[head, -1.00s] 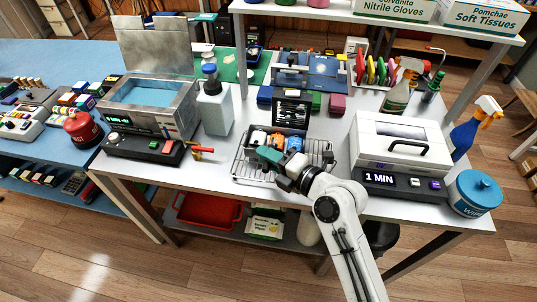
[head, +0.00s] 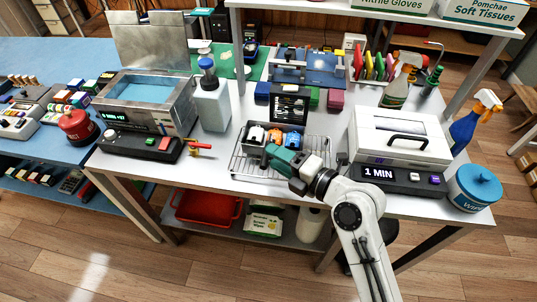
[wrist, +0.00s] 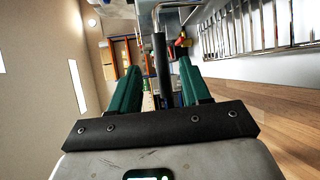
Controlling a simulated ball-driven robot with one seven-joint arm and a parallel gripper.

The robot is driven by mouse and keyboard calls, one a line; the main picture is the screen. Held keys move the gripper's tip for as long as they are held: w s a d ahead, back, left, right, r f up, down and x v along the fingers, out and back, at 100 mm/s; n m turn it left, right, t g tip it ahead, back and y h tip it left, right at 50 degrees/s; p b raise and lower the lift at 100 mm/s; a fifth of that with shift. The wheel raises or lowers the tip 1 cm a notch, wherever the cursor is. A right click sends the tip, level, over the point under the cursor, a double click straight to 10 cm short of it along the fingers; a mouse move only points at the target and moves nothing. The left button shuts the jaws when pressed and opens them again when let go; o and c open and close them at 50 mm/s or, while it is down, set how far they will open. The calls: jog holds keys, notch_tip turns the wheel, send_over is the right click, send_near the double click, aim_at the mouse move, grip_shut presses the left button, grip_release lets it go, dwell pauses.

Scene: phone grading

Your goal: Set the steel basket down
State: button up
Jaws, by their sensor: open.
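The steel basket (head: 240,166) is a wire basket in the middle of the white table, with orange, white and blue items in it. It appears to rest on the tabletop. My gripper (head: 267,154) reaches over its front from the right, with its green fingers above or beside the basket; the exact gap is hard to judge. In the wrist view my gripper (wrist: 160,68) is open, with a dark bar between its fingers and space on both sides. Basket-like steel wires (wrist: 265,25) show at upper right there. My gripper hides part of the basket's right side.
A dark framed panel (head: 290,104) stands behind the basket. A white lidded box (head: 400,140) and a blue-lidded tub (head: 474,187) stand right.

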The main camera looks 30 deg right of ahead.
jog(key=b+v, duration=0.1)
jog(key=v, duration=0.7)
jog(key=shift+b, duration=0.35)
jog(key=s+f+m+g+h, duration=0.3)
jog(key=s+f+m+g, duration=0.5)
jog(key=f+m, duration=0.45)
jog(key=s+d+f+m+g+h, duration=0.1)
jog(key=s+f+m+g, duration=0.2)
jog(key=s+m, duration=0.3)
jog(key=s+d+f+m+g+h, duration=0.2)
jog(key=s+f+m+g, duration=0.1)
jog(key=s+m, duration=0.3)
jog(key=shift+d+f+h, duration=0.2)
jog(key=shift+h, duration=0.1)
